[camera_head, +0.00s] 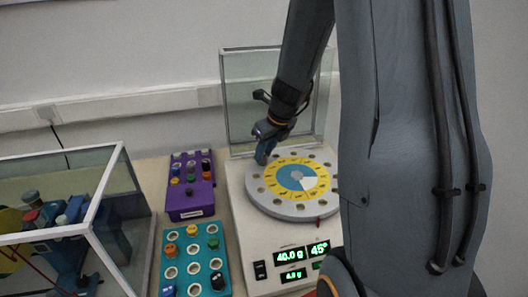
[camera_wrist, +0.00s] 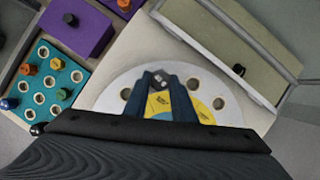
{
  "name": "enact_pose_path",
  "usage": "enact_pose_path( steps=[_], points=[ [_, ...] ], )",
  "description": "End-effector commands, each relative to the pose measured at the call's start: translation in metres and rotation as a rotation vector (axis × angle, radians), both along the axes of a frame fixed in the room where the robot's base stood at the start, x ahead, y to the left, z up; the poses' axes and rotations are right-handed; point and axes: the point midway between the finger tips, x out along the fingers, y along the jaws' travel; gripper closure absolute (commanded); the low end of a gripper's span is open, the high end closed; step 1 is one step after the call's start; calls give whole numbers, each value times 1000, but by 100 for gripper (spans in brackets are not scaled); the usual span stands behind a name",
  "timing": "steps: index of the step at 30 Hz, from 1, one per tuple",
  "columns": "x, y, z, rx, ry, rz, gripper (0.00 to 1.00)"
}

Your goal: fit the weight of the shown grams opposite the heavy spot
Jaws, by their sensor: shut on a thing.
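My gripper (camera_head: 264,155) is over the back-left rim of the pale round disc (camera_head: 255,195), pointing down. In the wrist view my gripper (camera_wrist: 157,80) is shut on a small dark grey weight (camera_wrist: 155,70), seen between the fingertips at the disc's rim. I cannot tell whether the weight is in a hole or just above one. The disc has a ring of holes and a yellow dial (camera_head: 272,181) with a blue centre and a pale wedge at the lower right.
A purple rack (camera_head: 190,206) with several coloured weights stands left of the machine. A teal rack (camera_head: 196,280) with mostly empty holes and a few weights is in front of it. A clear upright panel (camera_head: 240,90) stands behind the disc. A glass case (camera_head: 110,195) is at left.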

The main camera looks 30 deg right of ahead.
Motion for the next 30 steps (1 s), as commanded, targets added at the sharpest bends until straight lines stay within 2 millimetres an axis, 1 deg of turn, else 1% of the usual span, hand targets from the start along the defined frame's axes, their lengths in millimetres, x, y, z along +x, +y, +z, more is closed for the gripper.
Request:
enact_pose_path(
  steps=[6, 7, 10, 11, 20, 23, 30],
  points=[
    [0, 0, -3, 0, 0, 0, 98],
    [0, 0, -3, 0, 0, 0, 73],
    [0, 0, -3, 0, 0, 0, 56],
    [0, 0, -3, 0, 0, 0, 55],
    [0, 0, -1, 0, -1, 1, 55],
    [-3, -1, 7, 0, -2, 2, 55],
    [-16, -6, 43, -2, -5, 1, 55]
  ],
)
